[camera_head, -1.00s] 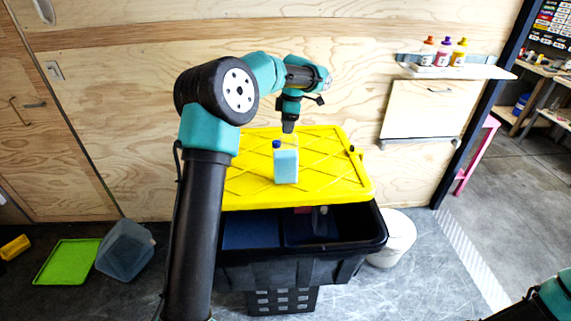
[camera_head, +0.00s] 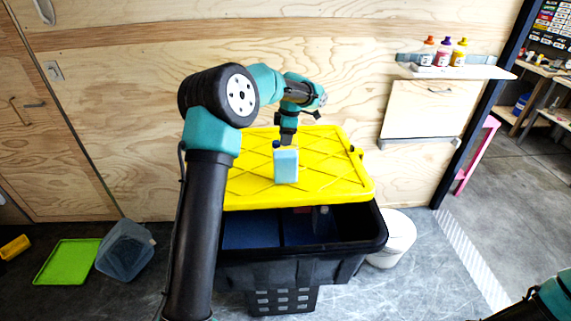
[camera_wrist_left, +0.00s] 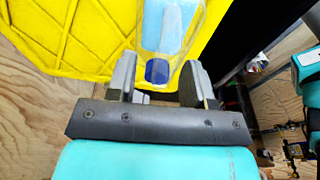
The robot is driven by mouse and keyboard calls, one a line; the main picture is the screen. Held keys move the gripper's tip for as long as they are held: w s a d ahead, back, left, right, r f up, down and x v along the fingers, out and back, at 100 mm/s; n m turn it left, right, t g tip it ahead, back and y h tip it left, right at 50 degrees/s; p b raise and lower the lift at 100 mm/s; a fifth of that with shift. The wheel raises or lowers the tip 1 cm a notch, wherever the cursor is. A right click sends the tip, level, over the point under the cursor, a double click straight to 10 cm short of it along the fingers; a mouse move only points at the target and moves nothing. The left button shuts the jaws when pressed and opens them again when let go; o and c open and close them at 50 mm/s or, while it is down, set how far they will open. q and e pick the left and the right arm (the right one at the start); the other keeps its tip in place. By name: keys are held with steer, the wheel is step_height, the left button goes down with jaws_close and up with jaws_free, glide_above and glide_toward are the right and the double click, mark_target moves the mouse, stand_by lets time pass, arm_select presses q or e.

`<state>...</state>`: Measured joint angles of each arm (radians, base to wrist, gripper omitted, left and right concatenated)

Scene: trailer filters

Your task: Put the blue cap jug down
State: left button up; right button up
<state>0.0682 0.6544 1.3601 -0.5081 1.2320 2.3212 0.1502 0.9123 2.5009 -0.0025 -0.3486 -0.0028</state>
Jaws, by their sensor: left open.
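The blue cap jug (camera_head: 286,167), pale blue with a dark blue cap, stands upright on the yellow lid (camera_head: 335,185) of the black bin. My left gripper (camera_head: 286,143) is at the top of the jug, right by its cap. In the left wrist view, the open jaws (camera_wrist_left: 158,82) stand on either side of the blue cap (camera_wrist_left: 157,71), with the jug body (camera_wrist_left: 168,25) beyond it. Whether either finger touches the cap cannot be told. Of my right arm only a part shows at the lower right corner; its gripper is not clearly visible.
The black bin (camera_head: 300,268) is partly open in front of the yellow lid. A shelf (camera_head: 455,71) with several small bottles hangs on the plywood wall. A white bucket (camera_head: 398,240) stands right of the bin. A green tray (camera_head: 66,262) and a clear tub (camera_head: 124,252) lie left.

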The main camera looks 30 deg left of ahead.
stand_by(0.3)
arm_select(q)
jaws_close()
stand_by(0.3)
